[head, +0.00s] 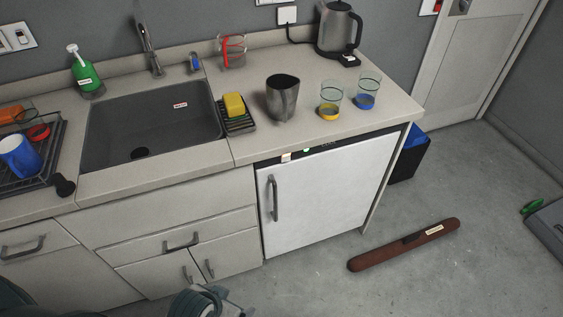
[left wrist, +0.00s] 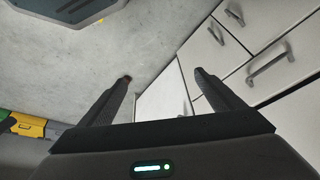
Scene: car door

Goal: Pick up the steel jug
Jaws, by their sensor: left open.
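The steel jug (head: 282,98) is a dark grey metal vessel with an open top. It stands upright on the counter (head: 215,152), right of the sink, between the sponge rack and two glasses. Part of my left arm and gripper (head: 207,302) shows low at the bottom edge of the head view, in front of the cabinets and well below the jug. In the left wrist view my left gripper (left wrist: 163,76) is open, with nothing between its fingers. The jug is not in the left wrist view. My right gripper is not in view.
A yellow sponge (head: 234,105) on a rack stands left of the jug. Two glasses, with yellow (head: 329,110) and blue (head: 366,102) bottoms, stand to its right. A kettle (head: 338,28) and measuring cup (head: 231,51) stand behind. A brown roll (head: 405,244) lies on the floor.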

